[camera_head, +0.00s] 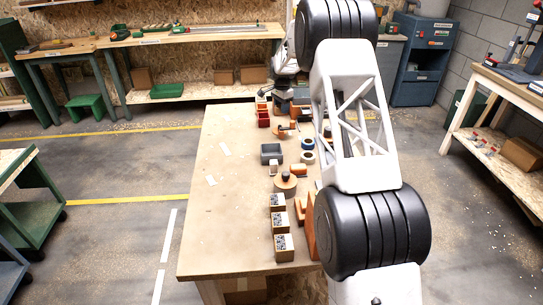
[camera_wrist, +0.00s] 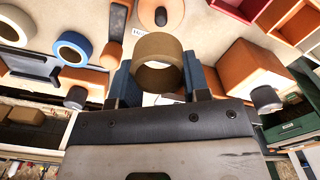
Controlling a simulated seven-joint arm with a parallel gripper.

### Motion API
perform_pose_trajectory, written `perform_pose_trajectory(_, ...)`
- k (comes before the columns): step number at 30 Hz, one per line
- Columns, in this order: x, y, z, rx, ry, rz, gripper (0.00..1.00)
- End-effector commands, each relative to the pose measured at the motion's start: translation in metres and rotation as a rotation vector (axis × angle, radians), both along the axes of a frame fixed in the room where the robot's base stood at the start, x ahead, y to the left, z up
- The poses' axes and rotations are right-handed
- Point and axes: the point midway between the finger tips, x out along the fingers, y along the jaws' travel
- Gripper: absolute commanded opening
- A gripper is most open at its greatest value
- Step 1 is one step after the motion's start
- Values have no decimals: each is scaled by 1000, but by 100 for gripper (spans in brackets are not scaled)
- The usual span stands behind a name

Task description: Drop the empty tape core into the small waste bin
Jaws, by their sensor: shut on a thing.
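The tape core (camera_wrist: 158,46) is a brown cardboard ring. In the wrist view it sits between the two blue fingers of my gripper (camera_wrist: 162,78), which is shut on it. In the head view my gripper (camera_head: 284,86) is over the far end of the workbench, and I cannot make out the core there. A small grey open box (camera_head: 271,153), which may be the waste bin, stands on the bench nearer the camera than my gripper. I cannot surely pick it out in the wrist view.
A blue tape roll (camera_head: 307,144) and a pale one lie right of the grey box. Red trays (camera_head: 263,118) stand near my gripper. Several small boxes with dark tops (camera_head: 284,247) line the near bench. The left side of the bench top (camera_head: 220,220) is mostly clear.

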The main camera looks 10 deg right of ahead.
Motion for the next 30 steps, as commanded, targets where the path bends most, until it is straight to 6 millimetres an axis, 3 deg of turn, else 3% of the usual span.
perform_pose_trajectory(11, -39, 11, 16, 0, -1, 0, 21)
perform_pose_trajectory(30, -161, 36, 44, 0, -1, 0, 21)
